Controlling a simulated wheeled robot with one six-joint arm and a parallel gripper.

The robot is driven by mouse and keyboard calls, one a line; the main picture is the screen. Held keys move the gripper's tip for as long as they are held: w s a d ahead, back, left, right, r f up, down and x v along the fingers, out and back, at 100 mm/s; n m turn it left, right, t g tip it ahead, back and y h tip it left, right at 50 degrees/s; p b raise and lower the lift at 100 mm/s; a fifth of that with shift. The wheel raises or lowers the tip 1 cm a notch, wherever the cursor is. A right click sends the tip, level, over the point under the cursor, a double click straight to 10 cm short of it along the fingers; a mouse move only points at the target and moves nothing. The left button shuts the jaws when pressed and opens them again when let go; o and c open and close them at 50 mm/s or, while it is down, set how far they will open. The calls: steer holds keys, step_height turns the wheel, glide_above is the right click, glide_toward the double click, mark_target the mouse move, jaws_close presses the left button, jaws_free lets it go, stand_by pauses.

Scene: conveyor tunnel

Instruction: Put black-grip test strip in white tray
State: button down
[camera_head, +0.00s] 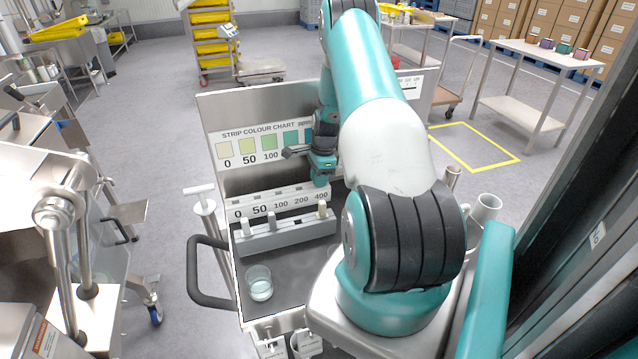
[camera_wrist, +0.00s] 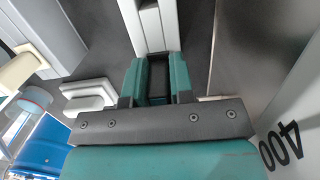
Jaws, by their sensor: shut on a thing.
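My gripper (camera_head: 320,182) hangs over the steel cart, in front of the chart panel and near the right end of the number strip. In the wrist view its two teal fingers (camera_wrist: 158,78) are shut on a dark piece (camera_wrist: 158,90), which looks like the black grip of the test strip. The rest of the strip cannot be made out. A white, shallow, rectangular piece (camera_wrist: 88,98) lies left of the fingers in the wrist view and may be the white tray. No white tray is clear in the head view, where my arm hides the cart's right side.
A grey rack (camera_head: 285,236) with several strip grips stands below the number strip (camera_head: 280,203). A beaker of pale liquid (camera_head: 259,283) stands in front of it. The colour chart panel (camera_head: 262,140) rises behind. Metal cylinders (camera_head: 486,208) stand at the right.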

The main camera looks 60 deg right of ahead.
steer(key=shift+r, duration=0.1)
steer(key=shift+r+p, duration=1)
steer(key=shift+r, duration=0.45)
steer(key=shift+r+p, duration=1.45)
steer(key=shift+r, duration=0.75)
